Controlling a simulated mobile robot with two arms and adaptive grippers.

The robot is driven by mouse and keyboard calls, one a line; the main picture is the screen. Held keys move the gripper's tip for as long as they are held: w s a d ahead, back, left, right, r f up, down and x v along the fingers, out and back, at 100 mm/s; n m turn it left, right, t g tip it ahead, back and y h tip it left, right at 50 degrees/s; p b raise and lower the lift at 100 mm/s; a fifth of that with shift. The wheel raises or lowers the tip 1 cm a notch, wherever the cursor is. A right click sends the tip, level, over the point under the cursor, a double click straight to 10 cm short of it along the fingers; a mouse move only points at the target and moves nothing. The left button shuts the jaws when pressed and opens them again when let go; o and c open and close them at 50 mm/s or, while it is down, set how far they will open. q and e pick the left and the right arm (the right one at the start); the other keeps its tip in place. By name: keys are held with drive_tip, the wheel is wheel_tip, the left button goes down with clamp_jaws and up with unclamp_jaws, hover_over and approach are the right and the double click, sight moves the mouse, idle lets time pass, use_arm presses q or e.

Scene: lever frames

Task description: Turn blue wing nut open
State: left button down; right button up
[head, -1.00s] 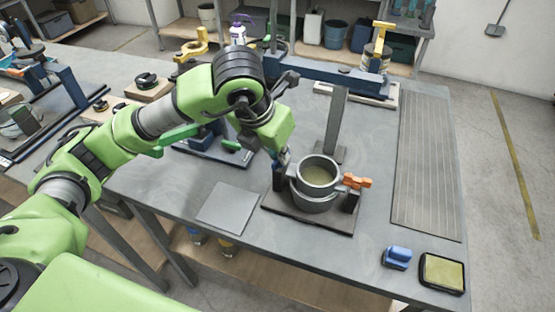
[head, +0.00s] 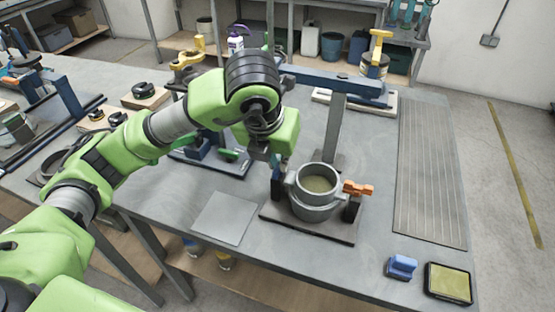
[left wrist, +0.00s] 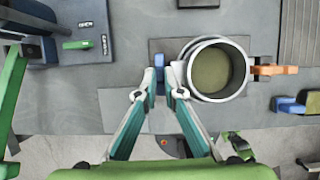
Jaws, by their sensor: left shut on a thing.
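The blue wing nut (left wrist: 159,61) is on the left side of a grey round pot-like fixture (head: 314,212). In the left wrist view its blue top shows between my fingertips. My left gripper (left wrist: 160,78) is shut on it from above; in the head view the gripper (head: 278,163) hides most of the nut. An orange wing nut (head: 357,188) sits on the opposite side of the fixture, and it also shows in the left wrist view (left wrist: 274,70). The fixture stands on a dark base plate (head: 310,226). My right gripper is not in view.
A blue-handled block (head: 401,267) and a yellow-topped tray (head: 448,282) lie at the table's front right. A grey post (head: 335,130) with a blue beam stands behind the fixture. A flat grey plate (head: 224,217) lies to its left. A ribbed mat (head: 428,170) covers the right side.

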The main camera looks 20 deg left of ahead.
use_arm(q)
drive_tip(key=c, duration=2.2)
unclamp_jaws()
drive_tip(key=shift+o, duration=0.2)
drive_tip(key=v, duration=1.2)
drive_tip(key=shift+s+f, duration=0.1)
drive_tip(key=shift+s, duration=0.05)
